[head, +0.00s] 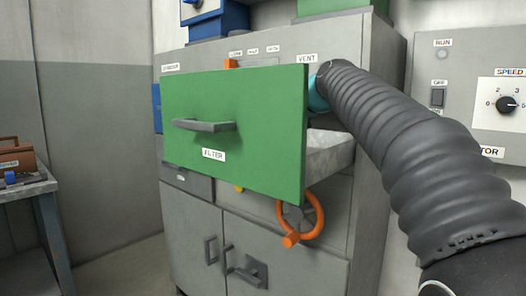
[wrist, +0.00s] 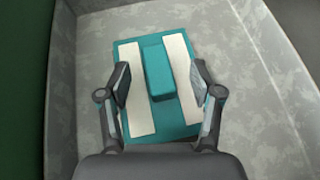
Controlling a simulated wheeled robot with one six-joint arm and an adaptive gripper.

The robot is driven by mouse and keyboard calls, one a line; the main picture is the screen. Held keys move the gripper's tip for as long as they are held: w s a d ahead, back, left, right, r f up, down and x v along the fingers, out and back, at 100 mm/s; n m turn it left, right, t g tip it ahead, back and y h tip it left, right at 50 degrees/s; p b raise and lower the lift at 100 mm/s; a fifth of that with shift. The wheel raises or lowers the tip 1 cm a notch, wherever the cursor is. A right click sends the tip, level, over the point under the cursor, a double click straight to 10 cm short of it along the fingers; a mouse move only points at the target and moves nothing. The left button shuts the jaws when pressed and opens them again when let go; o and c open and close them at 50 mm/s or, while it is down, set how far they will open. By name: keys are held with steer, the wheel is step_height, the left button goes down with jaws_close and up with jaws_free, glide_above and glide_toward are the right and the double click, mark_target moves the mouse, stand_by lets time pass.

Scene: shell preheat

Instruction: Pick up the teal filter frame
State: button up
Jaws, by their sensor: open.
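The teal filter frame (wrist: 158,122) lies flat on the floor of the open drawer in the wrist view. It has a raised teal block (wrist: 158,80) in its middle and a white strip (wrist: 129,90) on each side. My gripper (wrist: 159,85) is open above it, with one finger on each side of the raised block and apart from it. The height of the fingertips over the frame is hard to tell. In the head view the green drawer front (head: 235,130) labelled FILTER hides the frame and most of my gripper.
An orange handwheel (head: 318,215) is below the drawer. A speed control panel (head: 470,85) is at the right, a side table (head: 30,187) at the left.

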steer(key=shift+w+a+f, duration=0.1)
steer(key=shift+w+a, duration=0.05)
jaws_close()
stand_by(0.4)
